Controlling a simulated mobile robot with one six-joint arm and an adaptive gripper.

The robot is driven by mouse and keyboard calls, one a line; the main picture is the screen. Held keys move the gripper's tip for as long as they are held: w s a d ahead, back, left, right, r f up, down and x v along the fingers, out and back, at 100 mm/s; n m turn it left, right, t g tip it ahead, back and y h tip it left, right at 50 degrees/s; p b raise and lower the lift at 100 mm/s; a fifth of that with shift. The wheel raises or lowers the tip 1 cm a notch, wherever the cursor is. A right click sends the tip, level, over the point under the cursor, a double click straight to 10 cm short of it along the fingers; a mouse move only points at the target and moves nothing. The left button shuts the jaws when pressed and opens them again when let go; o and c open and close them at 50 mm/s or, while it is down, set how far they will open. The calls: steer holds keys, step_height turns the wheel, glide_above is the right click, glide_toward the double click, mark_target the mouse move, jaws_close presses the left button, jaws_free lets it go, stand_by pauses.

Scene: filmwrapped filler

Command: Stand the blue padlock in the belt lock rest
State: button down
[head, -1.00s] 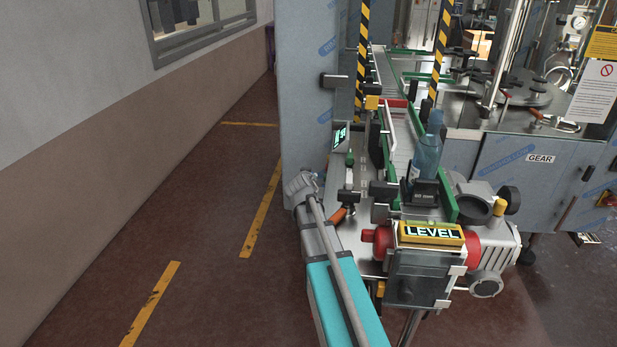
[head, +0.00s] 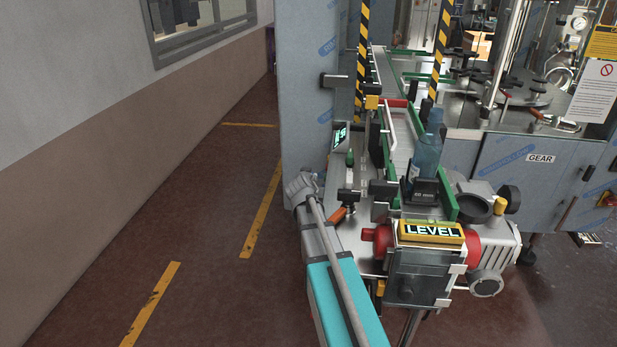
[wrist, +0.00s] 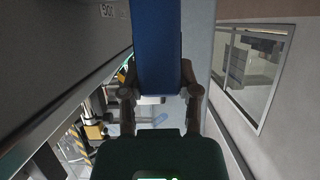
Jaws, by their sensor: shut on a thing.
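In the wrist view my gripper (wrist: 158,82) has its two fingers closed on either side of a blue block-like thing (wrist: 158,45), which I take for the blue padlock. Its far end runs out of the top of the picture, and no shackle shows. My gripper and the padlock cannot be made out in the head view, where only my arm's links show at the lower middle. I cannot tell for sure which part is the belt lock rest.
A blue bottle (head: 427,152) stands on the conveyor behind a dark block marked 60 mm (head: 424,186). A yellow LEVEL sign (head: 431,232) sits at the near end. An orange piece (head: 338,214) lies left of the belt. The floor at left (head: 200,220) is clear.

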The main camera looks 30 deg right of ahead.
steer(key=shift+s+f, duration=0.15)
steer(key=shift+s, duration=0.05)
steer(key=shift+c, duration=1.3)
jaws_free()
steer(key=shift+s, duration=0.1)
steer(key=shift+a, duration=0.1)
steer(key=r+p, duration=0.3)
steer(key=shift+w, duration=0.25)
step_height(320, 180, up, 7)
steer(key=p, duration=0.7)
steer(key=shift+r, duration=0.1)
